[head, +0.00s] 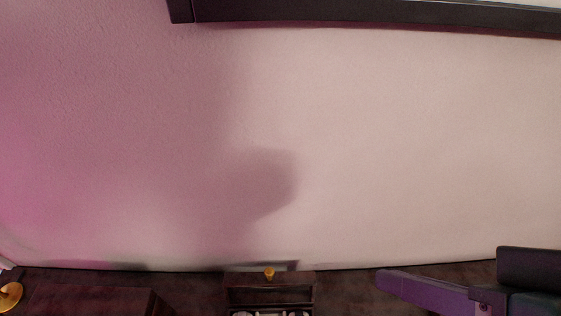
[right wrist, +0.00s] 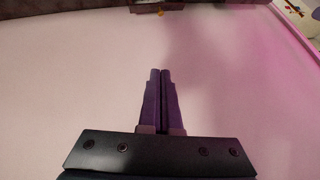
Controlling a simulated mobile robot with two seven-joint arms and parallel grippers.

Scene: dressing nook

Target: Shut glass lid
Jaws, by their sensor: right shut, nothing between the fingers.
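A dark box with a dark-framed lid (head: 233,297) stands at the bottom centre of the head view, cut off by the frame edge. The lid appears raised, with a small gold knob (head: 269,273) at its top edge. Pale round items show below it, too cropped to identify. My right gripper (head: 382,277) is to the right of the lid, apart from it. In the right wrist view its two purple fingers (right wrist: 160,72) are together and empty. The gold knob (right wrist: 160,13) shows small at the top of that view, away from the fingertips. My left gripper is not seen.
A pale wall (head: 400,150) fills most of the head view, with a dark frame edge (head: 370,12) above. Left of the lid is a dark block (head: 90,300), and a gold object (head: 10,297) is at the far left. The dark surface (head: 345,290) between lid and gripper looks clear.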

